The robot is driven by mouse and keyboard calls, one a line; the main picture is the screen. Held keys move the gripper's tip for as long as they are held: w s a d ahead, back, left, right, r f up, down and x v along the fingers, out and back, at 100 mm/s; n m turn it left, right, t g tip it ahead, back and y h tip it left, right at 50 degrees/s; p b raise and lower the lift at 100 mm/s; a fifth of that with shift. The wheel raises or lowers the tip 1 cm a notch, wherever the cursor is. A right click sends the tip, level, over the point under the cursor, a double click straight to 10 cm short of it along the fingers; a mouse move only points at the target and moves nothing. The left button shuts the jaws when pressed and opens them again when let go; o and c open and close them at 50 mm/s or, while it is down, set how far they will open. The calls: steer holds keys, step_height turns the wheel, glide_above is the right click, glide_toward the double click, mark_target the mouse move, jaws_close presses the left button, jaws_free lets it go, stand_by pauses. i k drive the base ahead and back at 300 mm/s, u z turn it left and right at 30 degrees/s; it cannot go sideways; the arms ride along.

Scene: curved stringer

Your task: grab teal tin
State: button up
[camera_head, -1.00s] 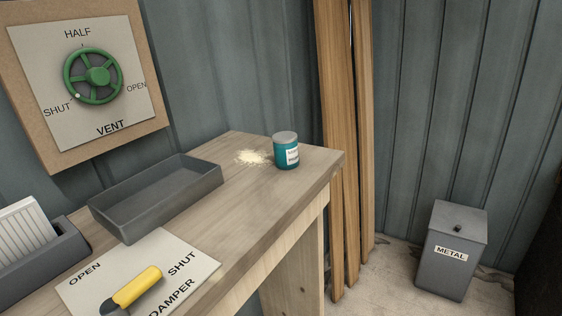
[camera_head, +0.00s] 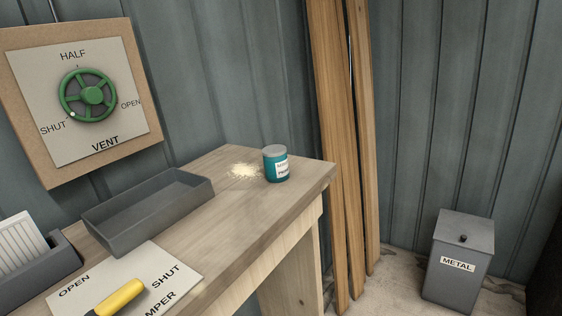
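The teal tin (camera_head: 271,170) stands upright on the wooden bench (camera_head: 222,222), near its far right corner. It has a grey lid and a white label with dark print, too small to read fully. Its whole near side shows and nothing covers it. My gripper is not in the picture, so its place relative to the tin does not show.
Pale powder (camera_head: 243,171) lies left of the tin. A grey tray (camera_head: 148,212), a yellow damper handle (camera_head: 120,297) and a white-filled holder (camera_head: 62,262) are on the bench. Planks (camera_head: 340,150) lean beyond it. A METAL bin (camera_head: 459,265) stands on the floor.

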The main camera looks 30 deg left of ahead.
mark_target(275, 159)
steer(key=i, duration=0.9)
